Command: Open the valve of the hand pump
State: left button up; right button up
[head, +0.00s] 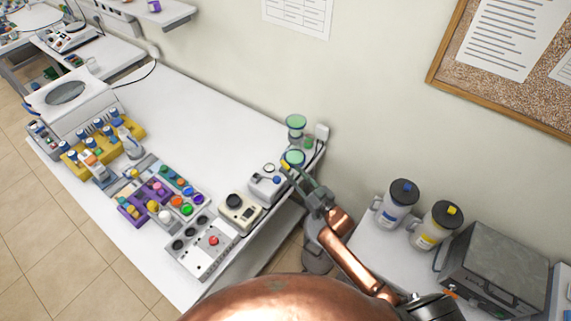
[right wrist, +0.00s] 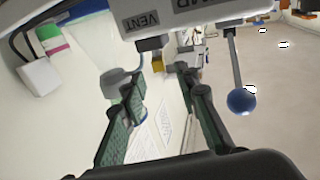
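The hand pump appears to be the small white device (head: 265,186) near the bench's right end in the head view. In the right wrist view its grey body (right wrist: 180,12) fills the top, with the label VENT and a second, cut-off label. A lever with a blue ball (right wrist: 241,101) hangs from it at the right. A small dark and yellow part (right wrist: 152,46) sits under VENT; whether it is the valve I cannot tell. My right gripper (head: 293,171) is beside the device. In the right wrist view its green-padded fingers (right wrist: 168,97) are apart with nothing held between them.
Green-topped glassware (head: 295,122) stands close behind the right gripper. A cream instrument (head: 240,212) and a grey control box (head: 203,247) are to the left. A purple rack (head: 148,205) is farther left. The back of the white bench (head: 205,105) is clear.

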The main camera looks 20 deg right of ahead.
aim_at(289, 168)
jog(key=x, duration=0.6)
jog(key=shift+w+a, duration=0.1)
jog(key=shift+w, duration=0.15)
jog(key=shift+c, duration=0.6)
grip_shut()
